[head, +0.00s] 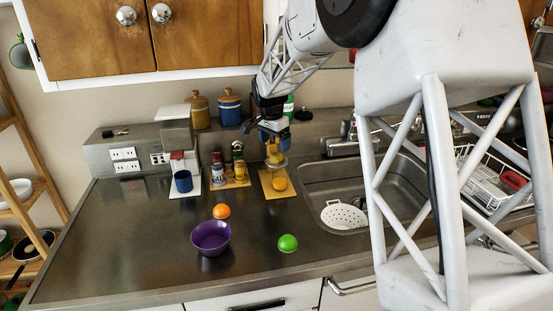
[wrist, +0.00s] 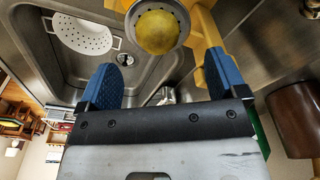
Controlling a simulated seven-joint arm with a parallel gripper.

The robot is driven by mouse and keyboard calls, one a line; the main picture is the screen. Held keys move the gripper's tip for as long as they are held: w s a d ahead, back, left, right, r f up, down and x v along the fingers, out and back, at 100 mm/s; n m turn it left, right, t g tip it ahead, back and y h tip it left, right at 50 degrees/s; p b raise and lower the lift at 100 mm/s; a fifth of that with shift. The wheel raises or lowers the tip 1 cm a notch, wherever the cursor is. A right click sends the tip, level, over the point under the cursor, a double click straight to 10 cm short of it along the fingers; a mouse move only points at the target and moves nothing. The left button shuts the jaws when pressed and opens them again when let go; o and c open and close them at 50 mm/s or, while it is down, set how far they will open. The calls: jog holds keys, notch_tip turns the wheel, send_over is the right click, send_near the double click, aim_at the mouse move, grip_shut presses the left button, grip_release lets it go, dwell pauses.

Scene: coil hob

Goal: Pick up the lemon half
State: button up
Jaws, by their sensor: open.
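The lemon half (wrist: 157,31) shows in the wrist view as a yellow dome inside a round grey metal rim (wrist: 184,14), at the top middle. In the head view the yellow juicer (head: 279,184) stands on a yellow board, with a metal bowl near its top. The lemon half is hard to tell from the juicer there. My gripper (head: 270,136) is over the juicer, pointing down. Its two blue fingers (wrist: 163,75) are apart with nothing between them. In the wrist view the lemon half lies beyond the fingertips, roughly centred between them, apart from both.
The sink (head: 317,182) with a white colander (head: 344,215) lies right of the juicer. Small bottles (head: 239,170) and a blue mug (head: 183,181) stand to its left. A purple bowl (head: 211,238), an orange (head: 221,211) and a green lime (head: 288,243) sit on the front counter.

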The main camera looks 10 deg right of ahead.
aim_at(276, 153)
jog(key=shift+f, duration=0.25)
jog(key=shift+d+f, duration=0.15)
jog(key=shift+f, duration=1.1)
jog(key=shift+d+f, duration=0.1)
jog(key=shift+f, duration=1.15)
jog(key=c, duration=1.1)
jog(key=shift+r, duration=0.2)
jog(key=shift+r, duration=0.6)
notch_tip(276, 153, up, 2)
jog(key=shift+r, duration=0.1)
jog(key=s+r, duration=0.1)
jog(key=s, duration=1.5)
